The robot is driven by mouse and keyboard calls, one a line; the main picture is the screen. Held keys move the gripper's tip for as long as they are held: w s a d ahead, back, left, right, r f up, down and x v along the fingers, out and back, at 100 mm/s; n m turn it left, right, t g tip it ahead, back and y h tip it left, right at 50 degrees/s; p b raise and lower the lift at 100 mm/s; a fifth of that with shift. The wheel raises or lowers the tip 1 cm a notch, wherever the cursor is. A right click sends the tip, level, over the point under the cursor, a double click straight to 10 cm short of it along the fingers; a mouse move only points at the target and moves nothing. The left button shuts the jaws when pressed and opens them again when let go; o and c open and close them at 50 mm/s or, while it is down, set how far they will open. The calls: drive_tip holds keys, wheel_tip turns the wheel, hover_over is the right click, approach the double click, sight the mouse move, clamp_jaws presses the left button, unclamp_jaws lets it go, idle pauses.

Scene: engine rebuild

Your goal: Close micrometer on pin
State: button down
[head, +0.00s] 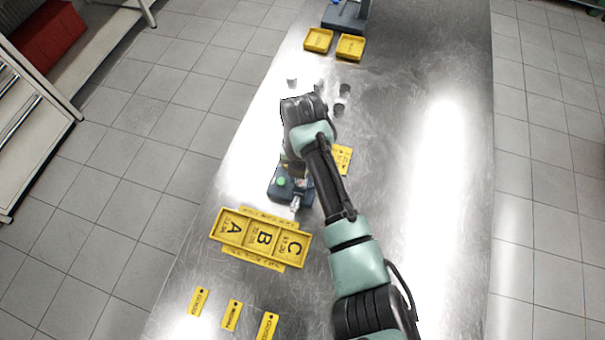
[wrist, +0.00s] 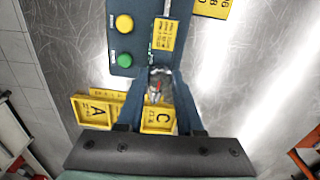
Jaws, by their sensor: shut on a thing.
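The micrometer stand is a dark blue block (head: 280,194) with a green button, left of my arm in the head view. In the wrist view the stand (wrist: 122,40) shows a yellow and a green button and a yellow label. My gripper (wrist: 160,80) is shut on the silver micrometer thimble (wrist: 156,86) at the stand's near end. A silver part of the micrometer (head: 296,203) also shows at the stand's lower edge in the head view. My arm hides much of the stand and the fingertips there. I cannot make out the pin or any gap around it.
A yellow tray (head: 218,238) with compartments A, B and C lies close to the stand. Several yellow tags (head: 232,315) lie nearer. Several small grey cylinders (head: 292,83) and two yellow trays (head: 318,40) stand farther along. The steel bench right of my arm is clear.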

drive_tip(key=shift+n, duration=0.6)
drive_tip(key=c, duration=0.5)
unclamp_jaws()
drive_tip(key=shift+c, duration=0.2)
drive_tip(key=shift+r, duration=0.1)
wheel_tip(320, 180, up, 13)
drive_tip(key=shift+b, duration=0.45)
